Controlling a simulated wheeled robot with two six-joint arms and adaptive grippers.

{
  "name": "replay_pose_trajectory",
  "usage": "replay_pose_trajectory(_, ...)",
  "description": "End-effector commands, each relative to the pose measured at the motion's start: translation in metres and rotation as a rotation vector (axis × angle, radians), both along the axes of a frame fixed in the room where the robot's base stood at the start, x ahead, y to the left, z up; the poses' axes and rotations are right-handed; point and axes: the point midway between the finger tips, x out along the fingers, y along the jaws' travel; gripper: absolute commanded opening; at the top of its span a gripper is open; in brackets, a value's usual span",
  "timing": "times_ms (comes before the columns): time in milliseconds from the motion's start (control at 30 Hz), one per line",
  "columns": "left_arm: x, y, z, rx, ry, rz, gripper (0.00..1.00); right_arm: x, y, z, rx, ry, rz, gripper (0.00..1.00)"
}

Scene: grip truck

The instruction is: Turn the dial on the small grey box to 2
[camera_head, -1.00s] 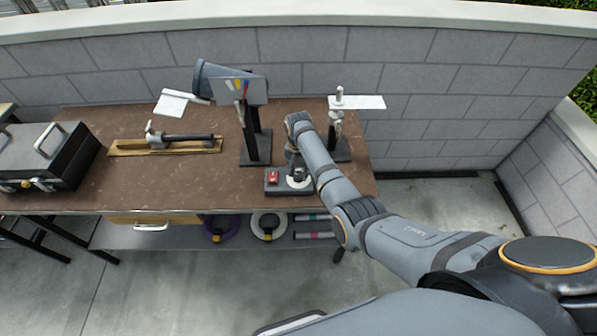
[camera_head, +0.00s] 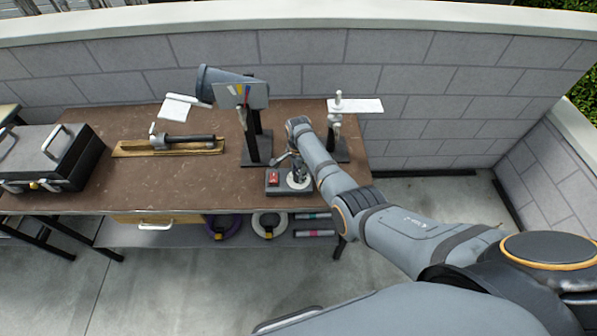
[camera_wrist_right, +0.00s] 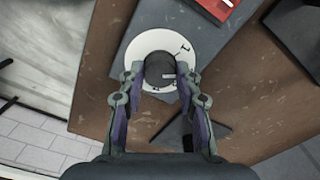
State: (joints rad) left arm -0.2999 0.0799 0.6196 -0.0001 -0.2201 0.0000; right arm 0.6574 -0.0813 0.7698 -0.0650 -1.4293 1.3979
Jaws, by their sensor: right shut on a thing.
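The small grey box (camera_head: 273,190) sits near the front edge of the brown table, with a red switch (camera_head: 274,178) on its left part and a white dial plate (camera_head: 303,183) on its right part. In the right wrist view the dial plate (camera_wrist_right: 137,60) is a white disc with dark marks, and a dark round knob (camera_wrist_right: 160,68) stands at its middle. My right gripper (camera_wrist_right: 160,84) is shut on the knob, one finger on each side; it also shows over the box in the head view (camera_head: 299,174). Most dial marks are too small or hidden to read. My left gripper is not in view.
A dark device on a stand (camera_head: 232,88) is behind the box, and a second stand with a white plate (camera_head: 355,105) is to its right. A tool on a wooden board (camera_head: 168,147) and a black case (camera_head: 45,160) are at left. Rolls lie on the lower shelf.

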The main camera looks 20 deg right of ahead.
Motion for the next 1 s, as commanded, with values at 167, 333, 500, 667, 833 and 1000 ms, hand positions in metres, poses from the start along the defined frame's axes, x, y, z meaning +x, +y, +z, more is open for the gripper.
replay_pose_trajectory(167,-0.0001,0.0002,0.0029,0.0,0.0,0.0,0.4,0.0,-0.0002,0.0007,0.0,0.0,-0.071,0.02)
replay_pose_trajectory(333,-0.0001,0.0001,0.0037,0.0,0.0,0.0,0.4,0.0003,-0.0002,0.0005,0.0,0.0,-0.108,0.02)
replay_pose_trajectory(500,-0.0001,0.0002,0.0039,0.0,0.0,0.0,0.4,0.0005,-0.0002,0.0003,0.0,-0.001,-0.12,0.02)
replay_pose_trajectory(667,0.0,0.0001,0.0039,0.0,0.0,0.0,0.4,0.0005,-0.0002,0.0003,0.0,-0.001,-0.121,0.02)
replay_pose_trajectory(833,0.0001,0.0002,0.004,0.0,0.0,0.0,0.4,0.0005,-0.0003,0.0003,-0.001,-0.001,-0.12,0.38)
replay_pose_trajectory(1000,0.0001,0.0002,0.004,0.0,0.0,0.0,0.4,0.0004,-0.0002,0.0002,0.0,-0.001,-0.12,0.57)
